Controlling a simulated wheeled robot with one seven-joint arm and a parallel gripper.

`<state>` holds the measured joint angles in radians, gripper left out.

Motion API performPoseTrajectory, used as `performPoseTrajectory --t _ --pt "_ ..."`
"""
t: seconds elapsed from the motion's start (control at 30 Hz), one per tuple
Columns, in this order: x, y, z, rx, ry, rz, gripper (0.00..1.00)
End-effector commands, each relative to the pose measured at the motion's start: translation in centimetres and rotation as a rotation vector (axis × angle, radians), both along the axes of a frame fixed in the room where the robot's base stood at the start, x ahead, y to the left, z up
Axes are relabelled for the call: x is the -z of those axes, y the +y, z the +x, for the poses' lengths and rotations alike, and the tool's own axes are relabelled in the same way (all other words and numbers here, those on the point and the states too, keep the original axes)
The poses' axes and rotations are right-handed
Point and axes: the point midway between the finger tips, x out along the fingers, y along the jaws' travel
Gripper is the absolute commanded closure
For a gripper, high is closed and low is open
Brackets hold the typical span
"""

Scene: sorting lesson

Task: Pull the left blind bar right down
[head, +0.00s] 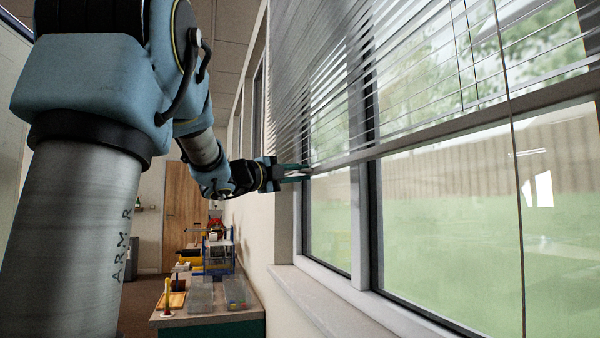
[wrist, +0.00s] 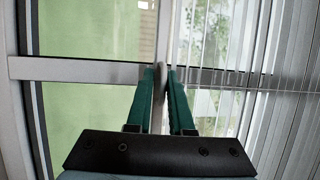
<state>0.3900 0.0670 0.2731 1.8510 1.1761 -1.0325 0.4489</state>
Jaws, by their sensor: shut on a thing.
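The left blind hangs in front of the window, with its pale bottom bar (head: 420,136) running along the lower edge of the slats (head: 330,110). The bar is at about mid-height of the window, with clear glass below it. My gripper (head: 295,172) reaches the bar's far end from the left in the head view. In the wrist view, my gripper's green fingers (wrist: 161,78) are shut on the bar (wrist: 163,35), which runs upright in that picture. The slats (wrist: 285,90) stand to the right of it. The fingers hide part of the bar.
A window sill (head: 330,305) lies below the glass. A thin cord (head: 518,190) hangs in front of the near pane. A counter (head: 205,315) with trays and a blue rack stands farther back along the wall. A wooden door (head: 184,225) is at the back.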

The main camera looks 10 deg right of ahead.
Motion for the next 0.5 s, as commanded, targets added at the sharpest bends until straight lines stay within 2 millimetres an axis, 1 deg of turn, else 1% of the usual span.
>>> performPoseTrajectory --t 0.03,0.27,0.5 --pt "2.7 0.1 0.0 -0.001 0.001 0.000 1.00" --pt "8.6 0.0 0.0 0.000 0.002 0.000 1.00" --pt "15.0 0.0 0.0 0.000 0.003 0.001 1.00"
